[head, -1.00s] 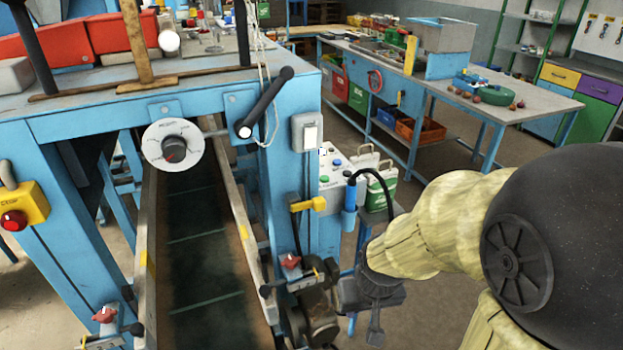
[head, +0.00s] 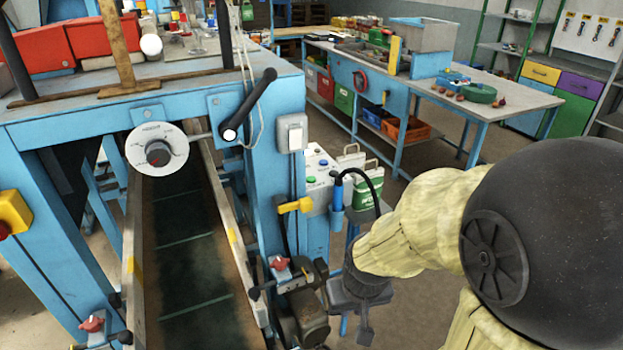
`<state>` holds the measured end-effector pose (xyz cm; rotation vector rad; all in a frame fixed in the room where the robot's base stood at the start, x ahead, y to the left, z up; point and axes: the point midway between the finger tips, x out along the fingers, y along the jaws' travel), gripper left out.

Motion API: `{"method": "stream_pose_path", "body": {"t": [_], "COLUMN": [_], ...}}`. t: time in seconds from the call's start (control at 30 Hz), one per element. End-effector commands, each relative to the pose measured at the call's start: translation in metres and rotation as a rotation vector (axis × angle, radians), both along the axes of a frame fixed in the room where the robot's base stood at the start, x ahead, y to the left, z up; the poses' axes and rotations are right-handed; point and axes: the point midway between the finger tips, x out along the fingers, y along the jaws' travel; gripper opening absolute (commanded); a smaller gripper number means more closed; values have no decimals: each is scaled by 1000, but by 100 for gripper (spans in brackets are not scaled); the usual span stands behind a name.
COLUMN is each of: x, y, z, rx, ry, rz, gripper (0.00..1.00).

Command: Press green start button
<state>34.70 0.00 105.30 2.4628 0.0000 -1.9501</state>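The green start button (head: 310,180) is a small green cap on a pale control box beside the blue machine's right post. A blue button (head: 323,162) sits near it on the same box (head: 318,198). My gripper (head: 355,318) is dark and hangs down at the end of my yellow-sleeved arm, lower and to the right of the box in the picture. It is clear of the button. Its fingertips are small and dark, and I cannot tell how far apart they are.
The blue machine (head: 262,190) with a dark sloping belt (head: 185,245) fills the left. A red stop button (head: 4,228) is at the left edge. A black-handled lever (head: 250,105) and yellow handle (head: 296,206) jut near the box.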

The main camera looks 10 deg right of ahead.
Motion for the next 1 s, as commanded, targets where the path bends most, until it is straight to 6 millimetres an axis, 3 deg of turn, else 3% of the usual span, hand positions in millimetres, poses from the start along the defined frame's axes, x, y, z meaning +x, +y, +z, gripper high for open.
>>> {"method": "stream_pose_path", "body": {"t": [0.07,1.0], "x": [0,0], "y": [0,0], "z": [0,0], "rx": [0,0], "ry": [0,0], "rz": [0,0], "gripper": [0,0]}}
